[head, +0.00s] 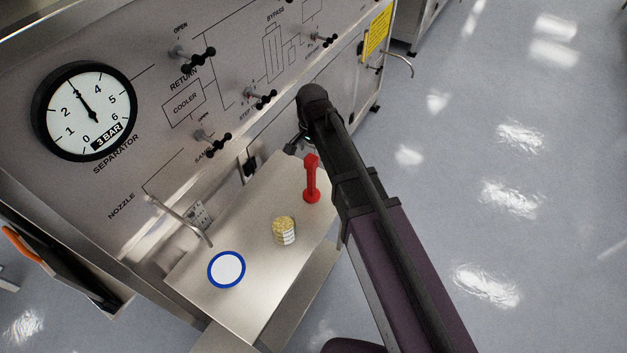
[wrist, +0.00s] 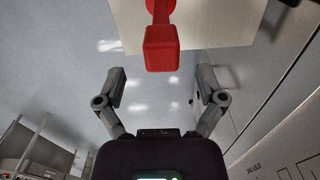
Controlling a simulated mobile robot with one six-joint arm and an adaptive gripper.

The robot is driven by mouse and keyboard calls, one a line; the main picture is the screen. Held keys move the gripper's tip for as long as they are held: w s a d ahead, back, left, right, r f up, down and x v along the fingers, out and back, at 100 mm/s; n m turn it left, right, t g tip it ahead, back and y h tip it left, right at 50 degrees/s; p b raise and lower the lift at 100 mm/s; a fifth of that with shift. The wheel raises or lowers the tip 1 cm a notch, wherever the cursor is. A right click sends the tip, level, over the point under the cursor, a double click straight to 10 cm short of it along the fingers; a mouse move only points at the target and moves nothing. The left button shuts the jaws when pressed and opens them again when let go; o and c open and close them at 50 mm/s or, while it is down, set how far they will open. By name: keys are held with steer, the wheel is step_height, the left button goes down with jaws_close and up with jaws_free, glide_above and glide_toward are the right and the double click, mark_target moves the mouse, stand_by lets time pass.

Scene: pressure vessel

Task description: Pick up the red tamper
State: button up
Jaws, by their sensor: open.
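The red tamper (head: 311,180) stands upright on the metal shelf (head: 215,306) near its right end in the head view. In the wrist view the tamper (wrist: 161,45) is at the top middle, with its block-shaped end towards the camera. My gripper (wrist: 165,85) is open, its two fingers spread left and right. The tamper lies ahead of the fingertips, roughly in line with the gap between them, and nothing is between the fingers. In the head view my gripper (head: 295,145) is partly hidden by my arm, close behind the tamper.
On the shelf stand a jar with yellowish contents (head: 284,231) and a blue-rimmed white disc (head: 227,269). The panel behind carries a gauge (head: 85,111), several black-handled valves (head: 197,57) and a bent nozzle pipe (head: 180,219). Open floor (head: 500,190) lies right of my arm.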

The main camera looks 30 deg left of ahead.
steer(key=b, duration=0.5)
glide_above(311, 178)
steer(key=w, duration=0.1)
steer(key=shift+w+a+f, duration=0.1)
steer(key=shift+a+f, duration=0.05)
steer(key=shift+f, duration=1.15)
steer(key=shift+a+f, duration=0.1)
steer(key=shift+f, duration=1.15)
jaws_close()
